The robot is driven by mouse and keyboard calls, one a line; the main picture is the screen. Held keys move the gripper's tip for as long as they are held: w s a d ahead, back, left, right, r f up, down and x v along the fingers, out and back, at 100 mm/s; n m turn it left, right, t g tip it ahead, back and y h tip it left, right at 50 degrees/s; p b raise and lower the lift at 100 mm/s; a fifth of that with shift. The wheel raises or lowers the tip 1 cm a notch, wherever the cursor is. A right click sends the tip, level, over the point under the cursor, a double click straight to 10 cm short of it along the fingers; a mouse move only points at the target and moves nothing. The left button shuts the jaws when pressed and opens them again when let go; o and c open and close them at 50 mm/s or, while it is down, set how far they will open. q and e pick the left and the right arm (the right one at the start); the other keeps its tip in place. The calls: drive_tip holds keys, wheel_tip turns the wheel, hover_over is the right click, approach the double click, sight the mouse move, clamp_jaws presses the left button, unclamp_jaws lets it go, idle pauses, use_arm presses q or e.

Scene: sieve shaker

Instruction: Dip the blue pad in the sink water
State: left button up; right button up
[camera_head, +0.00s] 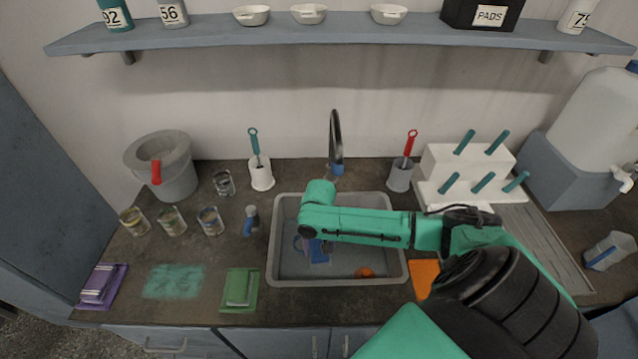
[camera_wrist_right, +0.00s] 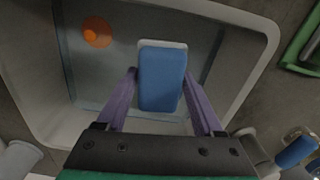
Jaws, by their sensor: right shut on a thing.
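The grey sink (camera_head: 284,274) is set in the counter, and its floor has a dull blue-grey look. My right gripper (camera_head: 314,247) reaches down into the sink, largely covered by my own arm in the head view. In the right wrist view its purple fingers (camera_wrist_right: 160,82) are shut on the sides of the blue pad (camera_wrist_right: 162,62). The blue pad also shows in the head view (camera_head: 320,257), low inside the basin. I cannot tell whether it touches the water. My left gripper is not in view.
A round orange thing (camera_head: 365,272) lies in the sink. The faucet (camera_head: 335,140) stands behind the basin. A green pad stack (camera_head: 239,288) and a blue-handled tool (camera_head: 250,222) are left of the sink, an orange pad (camera_head: 424,275) right. A drying rack (camera_head: 468,165) stands back right.

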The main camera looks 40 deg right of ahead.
wheel_tip(320, 180, down, 16)
drive_tip(key=b, duration=1.1)
drive_tip(key=shift+r, duration=0.25)
wheel_tip(320, 180, up, 20)
drive_tip(key=p, duration=2.2)
drive_tip(key=shift+r, duration=0.15)
